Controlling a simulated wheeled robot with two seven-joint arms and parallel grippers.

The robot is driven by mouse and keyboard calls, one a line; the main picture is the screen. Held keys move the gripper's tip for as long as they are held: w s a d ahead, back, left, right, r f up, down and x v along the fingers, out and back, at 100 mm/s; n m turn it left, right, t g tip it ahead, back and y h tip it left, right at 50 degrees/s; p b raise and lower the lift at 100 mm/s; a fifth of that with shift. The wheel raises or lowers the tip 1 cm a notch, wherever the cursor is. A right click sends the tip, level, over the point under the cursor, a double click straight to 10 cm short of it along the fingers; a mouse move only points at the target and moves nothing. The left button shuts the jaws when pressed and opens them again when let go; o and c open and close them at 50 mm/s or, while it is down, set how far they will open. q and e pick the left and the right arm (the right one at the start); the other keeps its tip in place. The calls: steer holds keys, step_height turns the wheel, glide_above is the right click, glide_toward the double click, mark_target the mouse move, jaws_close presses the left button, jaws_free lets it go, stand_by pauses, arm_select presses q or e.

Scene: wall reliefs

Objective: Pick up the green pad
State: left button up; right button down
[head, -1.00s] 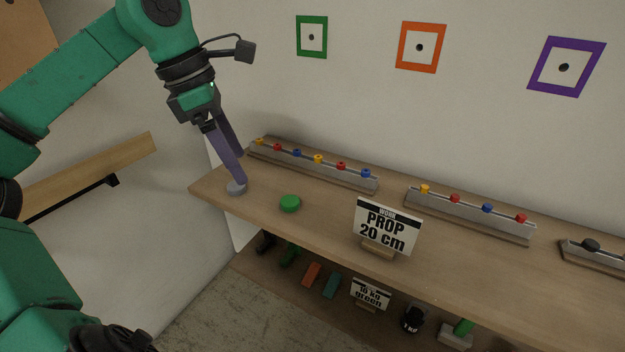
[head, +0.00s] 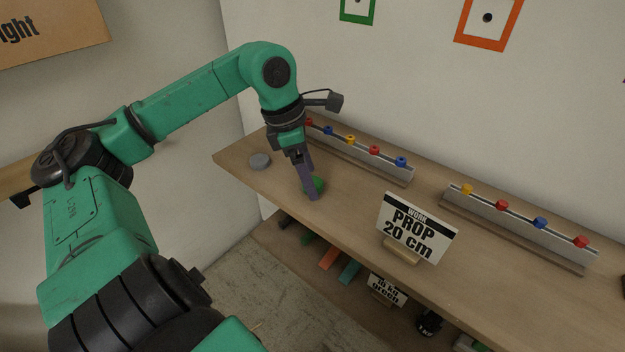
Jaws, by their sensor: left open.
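The green pad (head: 319,184) is a small round disc on the upper wooden shelf (head: 350,206). My left gripper (head: 311,196) points down at the pad, with its purple fingers in front of it and hiding part of it. The left gripper is open; whether the fingers touch the pad or straddle it cannot be told from this angle. My right gripper is not in view.
A "PROP 20 cm" sign (head: 416,229) stands to the right, near the front edge. Two rails (head: 520,229) with coloured knobs run along the back. A lower shelf holds several blocks.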

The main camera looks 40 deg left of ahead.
arm_select(q)
steer(key=shift+w+f, duration=0.15)
steer(key=shift+f, duration=0.25)
jaws_close()
steer(key=shift+r, duration=0.1)
